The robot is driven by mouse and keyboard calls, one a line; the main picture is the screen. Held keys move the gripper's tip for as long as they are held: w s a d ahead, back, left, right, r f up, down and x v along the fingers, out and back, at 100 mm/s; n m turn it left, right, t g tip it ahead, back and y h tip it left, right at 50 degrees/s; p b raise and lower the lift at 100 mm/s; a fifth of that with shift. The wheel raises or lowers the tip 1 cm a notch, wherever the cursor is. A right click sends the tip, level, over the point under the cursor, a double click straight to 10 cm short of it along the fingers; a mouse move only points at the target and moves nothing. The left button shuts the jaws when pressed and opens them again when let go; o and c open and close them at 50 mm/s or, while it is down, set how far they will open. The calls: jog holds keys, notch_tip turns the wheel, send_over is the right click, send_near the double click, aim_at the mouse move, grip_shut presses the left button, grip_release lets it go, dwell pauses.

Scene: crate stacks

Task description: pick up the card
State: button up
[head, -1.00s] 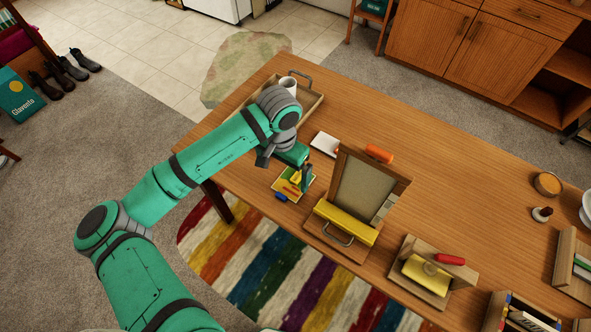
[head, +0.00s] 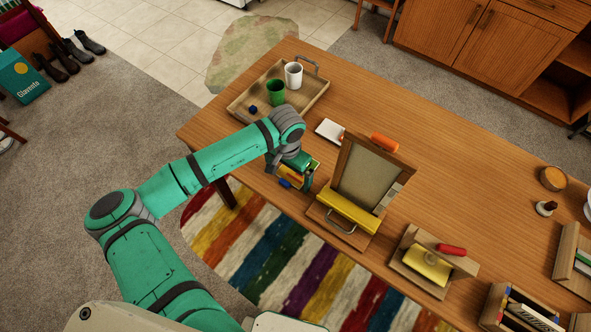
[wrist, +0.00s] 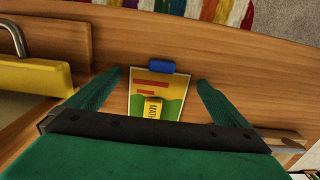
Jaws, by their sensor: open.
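The card (wrist: 143,104) lies on the wooden table near its edge, yellow and red with a green part and a pale border. A small yellow box with lettering (wrist: 152,108) is on the card or just above it; I cannot tell which. A blue object (wrist: 162,67) sits at the card's far edge in the wrist view. My gripper (wrist: 159,77) is open, one finger on each side of the card, with nothing held. In the head view my gripper (head: 300,179) partly covers the card (head: 291,174); the height gap is unclear.
A wooden stand with a yellow bar and metal handle (head: 346,213) is close to the right of my gripper. A white block (head: 330,131) lies behind. A tray (head: 240,109) holds a green cup (head: 276,92) and a white mug (head: 293,76). A yellow roller piece (head: 427,266) lies further right.

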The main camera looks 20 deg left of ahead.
jog(key=c, duration=1.1)
